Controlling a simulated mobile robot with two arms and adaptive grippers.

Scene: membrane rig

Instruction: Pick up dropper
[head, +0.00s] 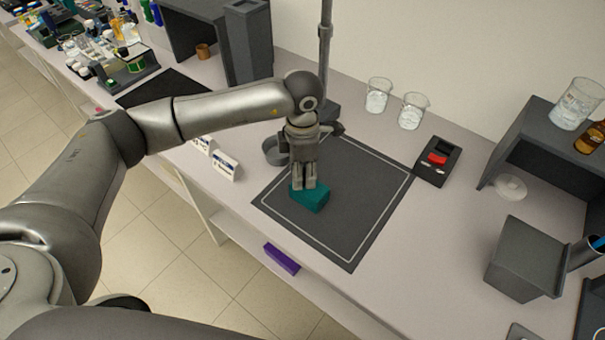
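I cannot make out a dropper for certain in the head view. My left gripper (304,186) points straight down over the dark mat (345,225), its two fingers close together. The fingertips are at a teal block (312,200) on the mat's left part and cover some of it. I cannot tell whether they touch it or hold anything. My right gripper is not in view.
A grey round dish (272,152) and a metal pole (325,55) are near the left arm. Two beakers (378,97) and a black device with a red part (437,162) stand behind the mat. A grey bin (520,262) is at right. The mat's right half is clear.

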